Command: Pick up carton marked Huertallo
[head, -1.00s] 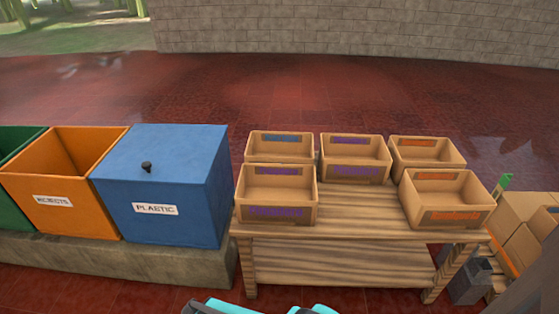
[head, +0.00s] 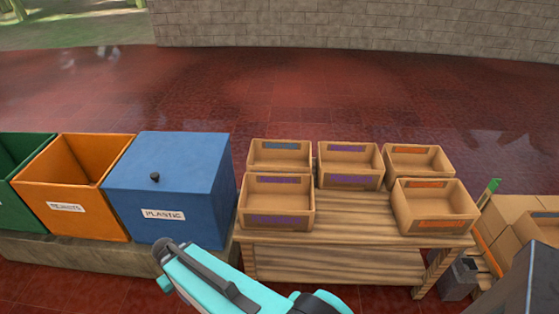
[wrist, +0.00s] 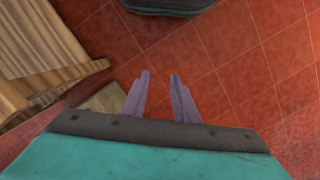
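Several open brown cartons stand on a slatted wooden table in the head view. The front left carton (head: 277,202) and back middle carton (head: 350,166) have purple print. The front right carton (head: 435,206) and back right carton (head: 418,162) have orange labels. The back left carton (head: 280,157) shows a blue label. The print is too blurred to read, so I cannot tell which is marked Huertallo. My gripper (wrist: 160,74) is open and empty in the wrist view, above red floor tiles, apart from the cartons.
The wooden table (head: 345,263) also edges into the wrist view at left (wrist: 40,45). Left of it stand a lidded blue PLASTIC bin (head: 170,185), an orange bin (head: 75,190) and a green bin (head: 20,170). More boxes (head: 520,220) are stacked at right. Floor behind the table is clear.

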